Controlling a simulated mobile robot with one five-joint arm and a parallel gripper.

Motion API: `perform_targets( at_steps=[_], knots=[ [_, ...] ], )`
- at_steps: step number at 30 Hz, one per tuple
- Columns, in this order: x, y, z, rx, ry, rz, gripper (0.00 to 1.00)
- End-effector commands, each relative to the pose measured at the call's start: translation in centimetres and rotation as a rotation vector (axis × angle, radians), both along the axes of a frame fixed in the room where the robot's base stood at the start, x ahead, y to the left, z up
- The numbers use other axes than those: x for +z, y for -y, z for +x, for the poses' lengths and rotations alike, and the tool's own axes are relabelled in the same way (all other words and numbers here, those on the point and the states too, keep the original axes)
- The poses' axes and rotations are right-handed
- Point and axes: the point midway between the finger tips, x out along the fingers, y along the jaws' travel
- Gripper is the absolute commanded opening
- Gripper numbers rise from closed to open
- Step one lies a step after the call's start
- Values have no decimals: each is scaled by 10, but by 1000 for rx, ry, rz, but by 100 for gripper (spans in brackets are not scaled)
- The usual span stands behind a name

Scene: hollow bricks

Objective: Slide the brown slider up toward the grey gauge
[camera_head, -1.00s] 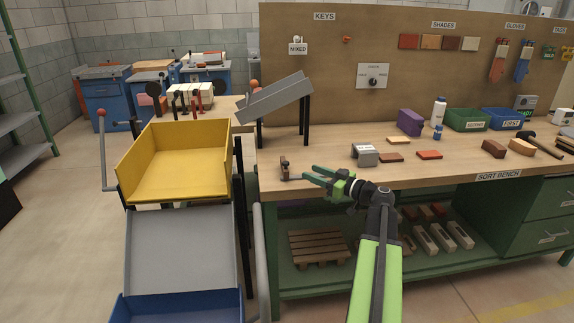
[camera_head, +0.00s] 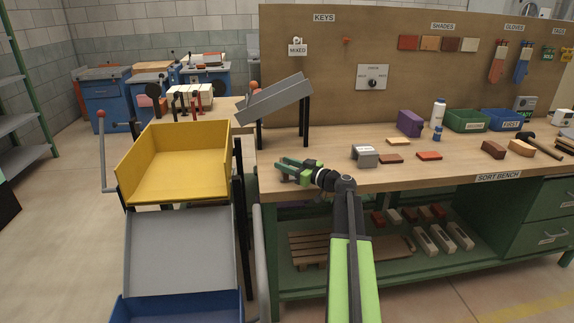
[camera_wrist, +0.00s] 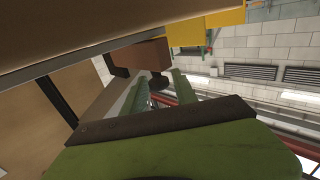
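My gripper (camera_head: 283,168) is low over the left end of the bench, pointing left. In the wrist view, its two green fingers (camera_wrist: 159,82) are apart. A brown block (camera_wrist: 138,57), which looks like the slider, is just past the fingertips. A dark round knob (camera_wrist: 158,81) on it shows between the tips; I cannot tell if they touch it. In the head view my gripper mostly hides the slider. The grey block (camera_head: 365,156) with a white label, likely the gauge, stands on the bench to the right of my gripper.
A grey sloped chute (camera_head: 275,100) on dark legs stands behind my gripper. A yellow tray (camera_head: 180,190) is left of the bench (camera_head: 330,180).

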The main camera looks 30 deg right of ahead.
Motion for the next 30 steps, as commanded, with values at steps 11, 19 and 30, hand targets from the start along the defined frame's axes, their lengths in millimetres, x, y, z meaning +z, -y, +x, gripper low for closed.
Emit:
perform_targets(
  at_steps=[11, 19, 30],
  knots=[
    [0, 0, 0, 1, 0, 0, 0],
    [0, -1, 0, 2, -1, 0, 0],
    [0, -1, 0, 3, -1, 0, 0]
  ],
)
